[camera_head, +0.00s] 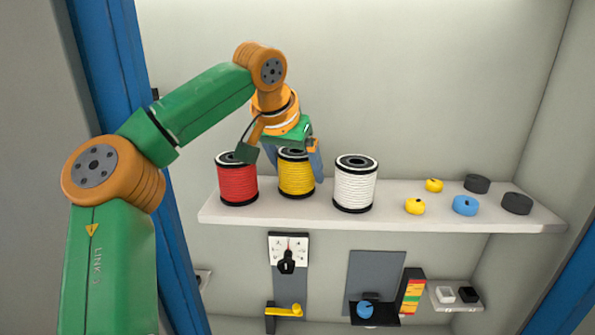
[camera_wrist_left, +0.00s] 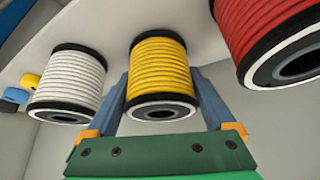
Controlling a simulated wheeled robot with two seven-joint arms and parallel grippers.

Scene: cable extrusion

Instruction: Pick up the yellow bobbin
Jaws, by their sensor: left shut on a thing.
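The yellow bobbin (camera_head: 297,176) stands upright on the shelf (camera_head: 400,222), between a red bobbin (camera_head: 238,182) and a white bobbin (camera_head: 354,185). My left gripper (camera_head: 294,163) comes down on it from above, with a finger on each side. In the left wrist view the fingers (camera_wrist_left: 161,95) are shut on the sides of the yellow bobbin (camera_wrist_left: 160,68). The white bobbin (camera_wrist_left: 70,82) and the red bobbin (camera_wrist_left: 262,35) stand close on either side there. I cannot tell any gap between the yellow bobbin and the shelf. My right gripper is not in view.
To the right on the shelf lie two small yellow pieces (camera_head: 415,206), a blue one (camera_head: 465,205) and two black ones (camera_head: 517,203). Below are a dial (camera_head: 288,251), a yellow lever (camera_head: 285,311) and a small shelf (camera_head: 455,300). Blue posts (camera_head: 125,110) frame both sides.

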